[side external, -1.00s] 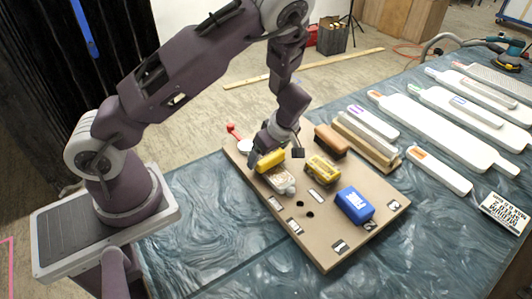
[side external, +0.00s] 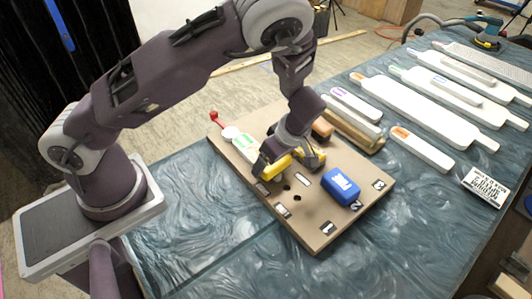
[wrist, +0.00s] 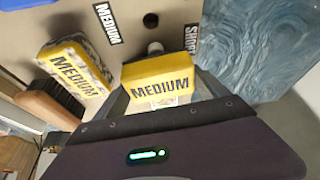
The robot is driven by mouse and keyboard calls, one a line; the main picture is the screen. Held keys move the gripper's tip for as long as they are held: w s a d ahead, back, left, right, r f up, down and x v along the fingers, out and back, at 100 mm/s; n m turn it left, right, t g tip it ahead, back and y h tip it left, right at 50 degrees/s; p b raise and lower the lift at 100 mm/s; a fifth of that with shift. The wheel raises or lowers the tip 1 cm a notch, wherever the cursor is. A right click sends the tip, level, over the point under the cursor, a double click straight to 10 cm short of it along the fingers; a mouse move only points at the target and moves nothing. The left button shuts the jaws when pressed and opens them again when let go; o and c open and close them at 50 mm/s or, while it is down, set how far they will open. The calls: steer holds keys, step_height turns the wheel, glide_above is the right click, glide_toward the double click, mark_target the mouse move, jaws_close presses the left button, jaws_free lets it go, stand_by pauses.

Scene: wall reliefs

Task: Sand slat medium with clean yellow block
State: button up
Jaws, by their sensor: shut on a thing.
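My gripper (side external: 274,170) is shut on a clean yellow block (side external: 277,166). In the wrist view the held yellow block (wrist: 158,80) reads MEDIUM and sits between the fingers. A second, whitish-smeared yellow block (wrist: 75,65), also marked MEDIUM, lies to its left. In the side view this smeared block (side external: 312,157) is partly hidden by my gripper. White slats with coloured labels lie right of the board: a short orange-labelled slat (side external: 422,150), a purple-labelled slat (side external: 355,106) and a long orange-labelled slat (side external: 420,110). I cannot tell which slat is medium.
The tan board (side external: 312,228) carries a blue block (side external: 341,187), a brown brush (side external: 322,129) and a green-marked white item (side external: 245,147). A printed card (side external: 484,186) lies at right. The blue marbled tabletop (side external: 400,225) is clear between board and card.

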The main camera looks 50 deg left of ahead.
steer(key=shift+d+r, duration=0.1)
steer(key=shift+d, duration=0.2)
steer(key=shift+a+r, duration=0.1)
steer(key=shift+r, duration=3.9)
